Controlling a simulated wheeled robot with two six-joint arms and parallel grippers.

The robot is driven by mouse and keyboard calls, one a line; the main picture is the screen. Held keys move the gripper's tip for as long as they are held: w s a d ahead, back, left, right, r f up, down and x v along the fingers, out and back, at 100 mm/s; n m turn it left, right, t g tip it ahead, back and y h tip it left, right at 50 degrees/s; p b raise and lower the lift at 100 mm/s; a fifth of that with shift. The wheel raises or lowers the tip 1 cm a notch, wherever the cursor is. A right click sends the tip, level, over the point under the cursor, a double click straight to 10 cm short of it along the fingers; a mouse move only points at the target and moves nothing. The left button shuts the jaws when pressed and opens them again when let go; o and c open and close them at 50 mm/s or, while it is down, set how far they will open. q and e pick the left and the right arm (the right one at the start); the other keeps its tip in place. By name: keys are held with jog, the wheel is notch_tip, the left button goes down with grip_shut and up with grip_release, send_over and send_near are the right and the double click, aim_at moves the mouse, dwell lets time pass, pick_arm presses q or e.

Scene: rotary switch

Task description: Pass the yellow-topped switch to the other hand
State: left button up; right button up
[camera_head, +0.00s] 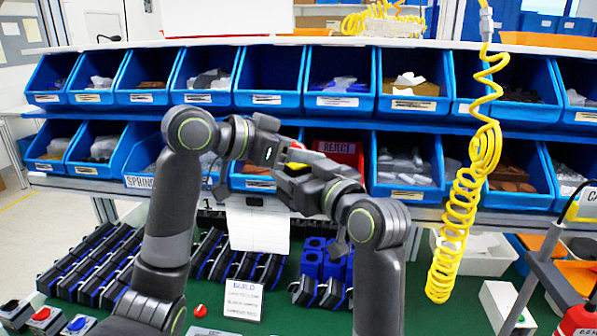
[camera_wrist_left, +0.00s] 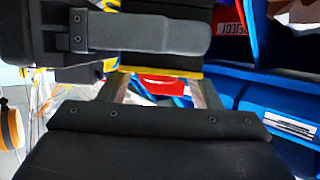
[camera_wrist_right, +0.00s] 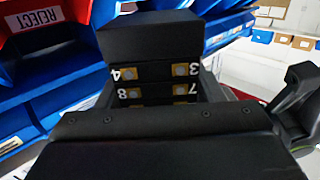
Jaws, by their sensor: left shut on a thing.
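The switch (camera_wrist_right: 150,82) shows in the right wrist view as a black body with numbered terminals. A yellow edge (camera_wrist_left: 190,72) shows in the left wrist view, at the tips of my left gripper. My left gripper (camera_head: 266,150) is shut on the switch, raised above the bench. My right gripper (camera_head: 294,178) is close against it from the right, its fingers (camera_wrist_right: 155,95) on either side of the switch body. I cannot tell whether they press on it. The grippers hide most of the switch in the head view.
Two rows of blue bins (camera_head: 270,78) stand behind, with a red REJECT bin (camera_head: 338,152) in the lower row. A coiled yellow hose (camera_head: 467,190) hangs at right. Black-and-blue parts (camera_head: 92,262) lie on the green bench below, beside a BUILD card (camera_head: 243,298).

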jog(key=shift+a, duration=0.15)
jog(key=c, duration=0.5)
pick_arm(q)
jog(key=o, duration=1.7)
pick_arm(e)
jog(key=shift+s+r, duration=0.1)
jog(key=shift+c, duration=0.7)
